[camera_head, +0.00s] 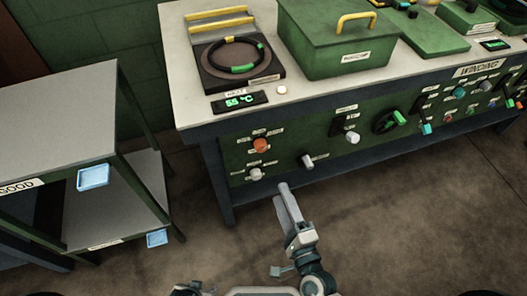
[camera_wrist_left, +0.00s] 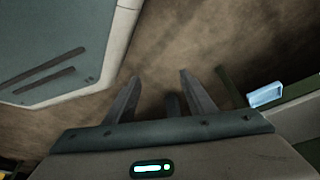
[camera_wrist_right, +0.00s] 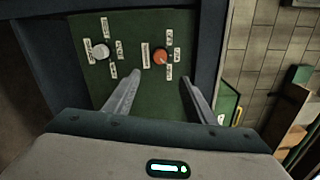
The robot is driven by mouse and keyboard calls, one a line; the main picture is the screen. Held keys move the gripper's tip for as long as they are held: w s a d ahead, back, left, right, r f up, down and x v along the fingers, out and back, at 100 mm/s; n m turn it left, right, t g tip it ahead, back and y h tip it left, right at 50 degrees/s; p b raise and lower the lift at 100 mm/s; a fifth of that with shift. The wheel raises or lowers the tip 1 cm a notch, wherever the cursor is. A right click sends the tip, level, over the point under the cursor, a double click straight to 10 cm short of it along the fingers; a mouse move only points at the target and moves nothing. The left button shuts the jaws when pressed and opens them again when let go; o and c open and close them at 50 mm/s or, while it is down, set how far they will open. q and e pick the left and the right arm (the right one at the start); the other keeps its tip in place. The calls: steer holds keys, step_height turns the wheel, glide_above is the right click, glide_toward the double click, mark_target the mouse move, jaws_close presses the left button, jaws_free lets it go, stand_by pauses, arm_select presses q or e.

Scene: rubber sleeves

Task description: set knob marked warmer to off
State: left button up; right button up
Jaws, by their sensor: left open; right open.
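The labels on the bench's green front panel are too small to read, so I cannot tell which knob is marked warmer. An orange knob (camera_head: 260,145) sits above a white knob (camera_head: 256,174) at the panel's left end. The right wrist view shows the orange knob (camera_wrist_right: 160,57) and the white knob (camera_wrist_right: 101,51), each with small labels around it. My right gripper (camera_wrist_right: 160,77) is open and empty, facing the panel, with the orange knob beyond its fingertips and apart from them. My left gripper (camera_wrist_left: 160,75) is open and empty above bare floor.
A grey lever knob (camera_head: 307,160) and a white knob (camera_head: 352,137) are further right on the panel. A heater plate (camera_head: 220,84) with a ring, a 55 °C display (camera_head: 240,101) and a green box (camera_head: 335,45) are on the bench. A shelf rack (camera_head: 60,110) stands left.

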mark_target(262, 150)
steer(key=p+x, duration=0.1)
steer(key=x, duration=1.4)
steer(key=shift+w+a+p, duration=0.1)
steer(key=shift+w+p, duration=0.1)
steer(key=shift+p, duration=0.1)
steer(key=shift+w+a+f, duration=0.1)
steer(key=shift+w+a, duration=0.1)
steer(key=shift+w, duration=0.5)
arm_select(q)
steer(key=shift+w+d+r+t, duration=0.45)
steer(key=shift+w+d+t, duration=0.15)
steer(key=shift+w+d, duration=0.25)
arm_select(e)
steer(key=c, duration=1)
